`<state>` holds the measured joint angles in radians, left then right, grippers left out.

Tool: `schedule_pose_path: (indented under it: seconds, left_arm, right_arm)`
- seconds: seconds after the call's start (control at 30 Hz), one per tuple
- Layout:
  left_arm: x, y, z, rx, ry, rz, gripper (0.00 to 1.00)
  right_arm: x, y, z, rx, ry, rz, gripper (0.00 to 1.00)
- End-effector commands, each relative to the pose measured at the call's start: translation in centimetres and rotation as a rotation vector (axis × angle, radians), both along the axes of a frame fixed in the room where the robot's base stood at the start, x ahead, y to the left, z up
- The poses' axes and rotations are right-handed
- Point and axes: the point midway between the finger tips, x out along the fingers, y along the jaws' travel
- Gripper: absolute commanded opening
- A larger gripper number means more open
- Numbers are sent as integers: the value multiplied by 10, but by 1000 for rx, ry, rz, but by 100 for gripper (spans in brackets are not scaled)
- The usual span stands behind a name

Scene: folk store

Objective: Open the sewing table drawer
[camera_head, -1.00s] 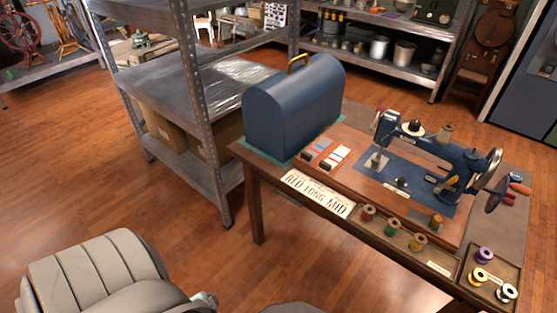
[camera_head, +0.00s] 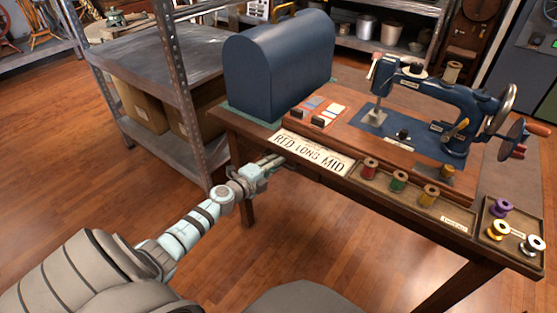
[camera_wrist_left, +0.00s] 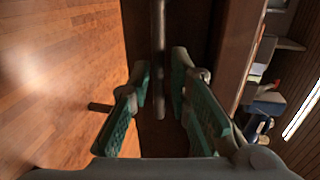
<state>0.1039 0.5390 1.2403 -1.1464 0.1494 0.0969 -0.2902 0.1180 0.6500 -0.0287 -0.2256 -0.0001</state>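The sewing table (camera_head: 495,170) is wooden and carries a blue sewing machine (camera_head: 450,108) and a card reading "RED LONG MID" (camera_head: 312,154). My left gripper (camera_head: 272,162) is at the table's front edge, just below the card. In the left wrist view the gripper (camera_wrist_left: 160,100) is open, with green-padded fingers on either side of a dark bar handle (camera_wrist_left: 158,50). The bar lies between the fingers, with gaps to both pads. The dark front behind it looks like the drawer face; its outline is hard to make out. My right gripper is out of view.
A blue domed case (camera_head: 280,65) stands on the table's left end. Thread spools (camera_head: 400,182) sit in trays along the front edge. A metal shelf (camera_head: 165,75) with boxes stands close on the left. The wooden floor before the table is clear.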

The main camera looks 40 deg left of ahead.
Motion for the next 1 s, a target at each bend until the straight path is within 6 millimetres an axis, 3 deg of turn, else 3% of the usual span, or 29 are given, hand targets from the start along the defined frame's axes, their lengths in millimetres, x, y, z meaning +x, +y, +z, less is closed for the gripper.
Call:
schedule_pose_path:
  seconds: [0.23,0.47,0.6,1.0]
  left_arm:
    - [22,1,-6,2,0,2,18]
    - [22,2,-6,3,1,1,18]
    - [22,2,-6,4,0,2,0]
    - [21,0,-6,4,1,-1,0]
  right_arm:
    - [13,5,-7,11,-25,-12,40]
    - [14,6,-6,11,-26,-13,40]
    - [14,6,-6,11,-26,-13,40]
    - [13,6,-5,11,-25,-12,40]
